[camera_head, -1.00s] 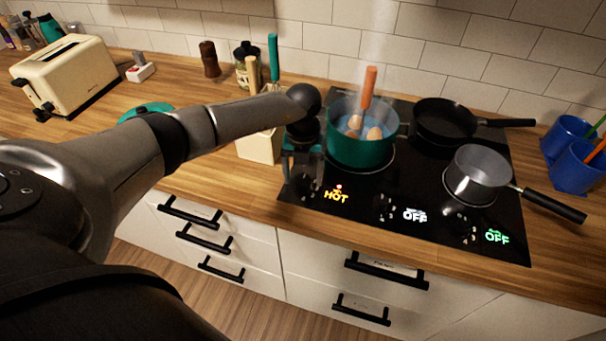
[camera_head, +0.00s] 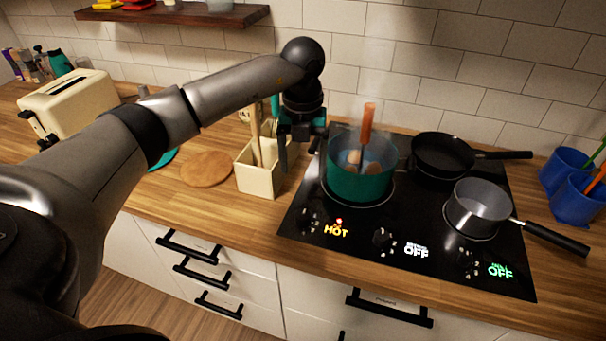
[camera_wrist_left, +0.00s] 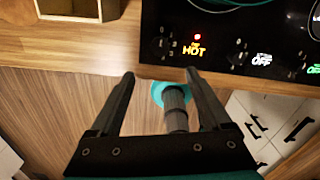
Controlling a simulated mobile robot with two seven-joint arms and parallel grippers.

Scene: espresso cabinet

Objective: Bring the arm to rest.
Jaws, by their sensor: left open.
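My left arm comes in from the left and reaches over the counter. My left gripper (camera_head: 298,152) hangs pointing down between the utensil holder and the green pot, in front of the wall tiles. In the wrist view its two fingers (camera_wrist_left: 160,74) are spread apart with nothing held between them. The green pot (camera_head: 362,187) stands on the left front of the hob, with eggs and an orange-handled tool in it. My right gripper is not in view.
The cream utensil holder (camera_head: 258,183) stands left of the black hob (camera_head: 405,218), whose left display reads HOT. A black frying pan (camera_head: 443,153) and a grey saucepan (camera_head: 479,207) stand on the hob. A round wooden board (camera_head: 207,168) and a cream toaster (camera_head: 70,102) are further left.

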